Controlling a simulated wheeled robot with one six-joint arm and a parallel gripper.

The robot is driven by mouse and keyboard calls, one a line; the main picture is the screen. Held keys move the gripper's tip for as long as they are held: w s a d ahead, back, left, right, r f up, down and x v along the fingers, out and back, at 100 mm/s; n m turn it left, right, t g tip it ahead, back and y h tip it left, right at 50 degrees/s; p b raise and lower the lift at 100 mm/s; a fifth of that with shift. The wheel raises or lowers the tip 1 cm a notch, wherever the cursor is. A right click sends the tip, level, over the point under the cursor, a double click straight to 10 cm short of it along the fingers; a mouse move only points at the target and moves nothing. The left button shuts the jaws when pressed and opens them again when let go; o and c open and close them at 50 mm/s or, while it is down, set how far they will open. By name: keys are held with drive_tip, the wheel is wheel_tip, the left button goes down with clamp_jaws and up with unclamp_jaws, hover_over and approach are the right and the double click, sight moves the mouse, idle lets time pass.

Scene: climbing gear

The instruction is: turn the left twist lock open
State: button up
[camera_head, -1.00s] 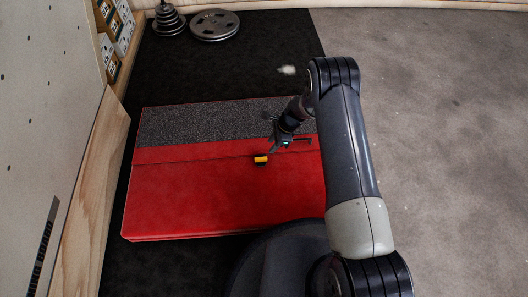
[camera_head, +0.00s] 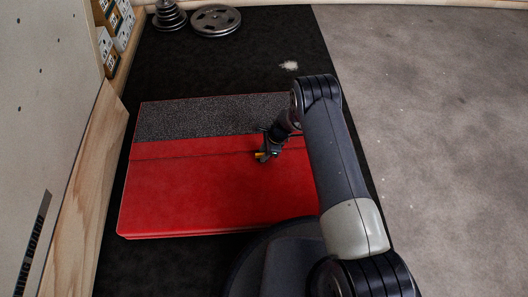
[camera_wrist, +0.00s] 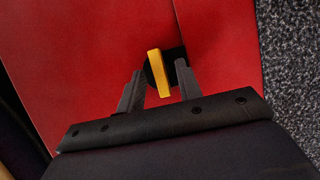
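In the wrist view the yellow bar runs nearly upright in the picture, tilted slightly. My gripper (camera_wrist: 158,68) is open, with one finger on each side of the bar and a gap on both sides. I cannot tell how deep the fingertips reach. No second lock is visible.
A grey speckled strip (camera_head: 200,119) runs along the pad's far side. The pad lies on a black mat (camera_head: 265,75). Weight plates (camera_head: 216,20) lie at the back. A wooden-edged wall (camera_head: 85,190) stands on the left. Grey floor (camera_head: 440,130) is open on the right.

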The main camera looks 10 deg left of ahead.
drive_tip(key=shift+c, duration=0.5)
clamp_jaws()
drive_tip(key=shift+f+n+b, duration=0.1)
drive_tip(key=shift+n+b, duration=0.2)
drive_tip(key=shift+b, duration=0.05)
drive_tip(key=shift+n+g+b, duration=0.3)
drive_tip(key=shift+n+b, duration=0.15)
drive_tip(key=shift+n, duration=0.05)
drive_tip(key=n+g+b, duration=0.1)
drive_tip(key=n, duration=0.1)
drive_tip(key=shift+w+a+n, duration=0.1)
drive_tip(key=shift+n, duration=0.2)
drive_tip(key=n+g+h, duration=0.1)
drive_tip(key=n, duration=0.2)
drive_tip(key=shift+w+a+n, duration=0.1)
drive_tip(key=shift+n, duration=0.2)
drive_tip(key=n+h, duration=0.1)
drive_tip(key=n, duration=0.2)
drive_tip(key=shift+a+n+g+h, duration=0.1)
drive_tip(key=shift+n+g+h, duration=0.2)
drive_tip(key=shift+n+h, duration=0.1)
drive_tip(key=n+h, duration=0.1)
drive_tip(key=n, duration=0.2)
drive_tip(key=n+h, duration=0.1)
drive_tip(key=n, duration=0.2)
drive_tip(key=shift+a+h, duration=0.2)
drive_tip(key=shift+h, duration=0.1)
drive_tip(key=shift+n, duration=0.3)
